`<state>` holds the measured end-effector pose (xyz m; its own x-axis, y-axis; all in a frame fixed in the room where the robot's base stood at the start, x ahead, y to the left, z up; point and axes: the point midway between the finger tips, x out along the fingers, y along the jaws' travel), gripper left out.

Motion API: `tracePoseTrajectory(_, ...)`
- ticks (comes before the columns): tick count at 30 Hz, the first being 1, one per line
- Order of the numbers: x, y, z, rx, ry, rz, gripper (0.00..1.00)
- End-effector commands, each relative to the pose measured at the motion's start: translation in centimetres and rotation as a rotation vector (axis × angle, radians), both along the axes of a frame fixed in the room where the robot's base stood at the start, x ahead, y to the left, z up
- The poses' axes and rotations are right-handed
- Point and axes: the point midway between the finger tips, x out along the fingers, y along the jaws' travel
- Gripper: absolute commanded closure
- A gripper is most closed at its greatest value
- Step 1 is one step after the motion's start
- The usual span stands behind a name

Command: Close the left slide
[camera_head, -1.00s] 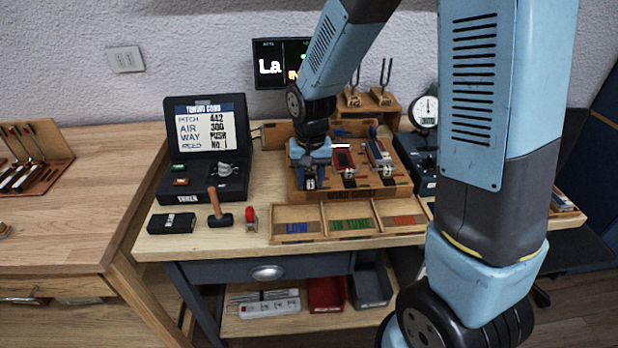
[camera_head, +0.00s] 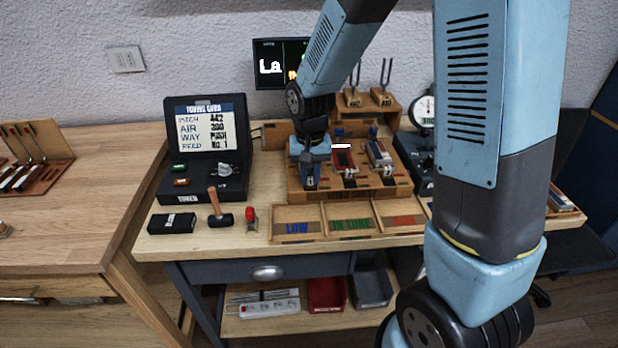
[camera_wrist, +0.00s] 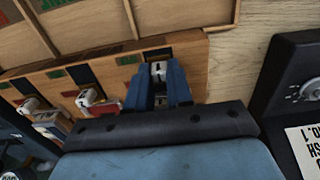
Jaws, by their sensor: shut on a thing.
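The wooden piano-action board (camera_head: 358,192) stands on the workbench with several slides side by side. My gripper (camera_head: 310,184) is at the board's left end, over the left slide, and mostly covers it in the head view. In the wrist view my gripper (camera_wrist: 159,84) points at the board's front edge, its blue fingers on both sides of the left slide's pale tab (camera_wrist: 158,69), shut on it. The slide's body is hidden by the fingers, so its exact position is unclear. A red slide (camera_head: 343,158) and a grey-blue slide (camera_head: 379,152) sit to its right.
A sectioned wooden tray marked LOW (camera_head: 297,228) lies in front of the board. A black tuner case (camera_head: 205,150) stands open to the left, with a mallet (camera_head: 219,209) and a black box (camera_head: 172,222) before it. Tuning forks (camera_head: 370,90) stand behind.

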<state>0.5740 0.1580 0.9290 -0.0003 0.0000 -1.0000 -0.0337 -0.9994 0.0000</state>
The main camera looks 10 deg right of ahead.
Motion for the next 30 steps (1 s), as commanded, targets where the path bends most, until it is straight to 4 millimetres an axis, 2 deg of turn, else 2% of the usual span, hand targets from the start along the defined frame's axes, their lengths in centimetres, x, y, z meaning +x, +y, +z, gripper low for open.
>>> tracePoseTrajectory(5, 2.4, -0.1, 0.0, 0.001, -0.001, -0.002, 1.00)
tracePoseTrajectory(13, 2.7, -0.1, 0.0, 0.001, -0.004, -0.002, 1.00)
tracePoseTrajectory(14, 2.7, -0.1, 0.0, 0.001, -0.004, -0.002, 0.78)
tracePoseTrajectory(21, 2.6, -0.1, 0.0, 0.001, -0.002, -0.001, 0.55)
tracePoseTrajectory(30, 2.6, -0.1, 0.2, 0.000, -0.001, -0.001, 0.53)
